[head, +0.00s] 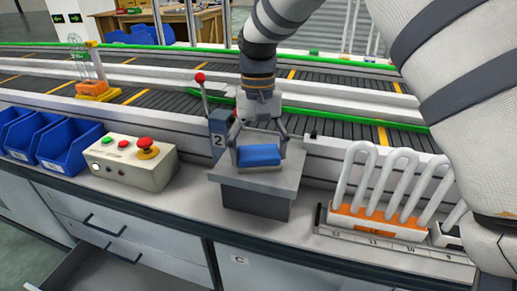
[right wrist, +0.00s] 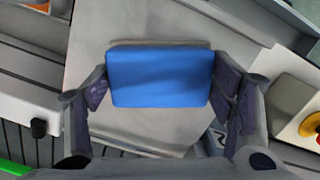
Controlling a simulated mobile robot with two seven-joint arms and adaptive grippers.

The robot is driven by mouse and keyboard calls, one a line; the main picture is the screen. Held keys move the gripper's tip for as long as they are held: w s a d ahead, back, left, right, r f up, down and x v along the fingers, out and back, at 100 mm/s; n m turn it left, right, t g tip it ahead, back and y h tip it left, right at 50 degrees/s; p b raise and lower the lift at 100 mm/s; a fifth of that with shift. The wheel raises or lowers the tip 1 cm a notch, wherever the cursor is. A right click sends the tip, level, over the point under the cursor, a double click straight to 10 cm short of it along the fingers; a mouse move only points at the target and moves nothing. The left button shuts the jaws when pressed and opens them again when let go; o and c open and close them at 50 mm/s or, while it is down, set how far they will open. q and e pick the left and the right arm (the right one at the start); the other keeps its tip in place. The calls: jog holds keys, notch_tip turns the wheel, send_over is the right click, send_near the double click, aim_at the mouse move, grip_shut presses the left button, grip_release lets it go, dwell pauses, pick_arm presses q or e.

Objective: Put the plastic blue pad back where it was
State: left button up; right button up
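The plastic blue pad (head: 259,155) is at the top of a grey stand (head: 228,178) on the workbench, in the middle of the head view. In the right wrist view the pad (right wrist: 160,78) lies between the two fingers of my right gripper (right wrist: 160,92), with a fingertip against each short side. In the head view my right gripper (head: 260,146) points down over the stand with its fingers around the pad. Whether the pad's underside rests on the stand is hard to tell. My left gripper is not in view.
A control box (head: 130,163) with a red button stands left of the stand, with blue bins (head: 70,148) further left. A lever post (head: 218,132) marked 2 is close behind. A rack of bent glass tubes (head: 375,222) stands right. Conveyors (head: 340,97) run behind.

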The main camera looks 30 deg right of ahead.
aim_at(258, 147)
jog(key=o, duration=0.3)
jog(key=shift+o, duration=0.2)
notch_tip(258, 147, up, 12)
jog(key=w, duration=0.1)
jog(key=shift+d, duration=0.35)
jog(key=shift+w+r, duration=0.1)
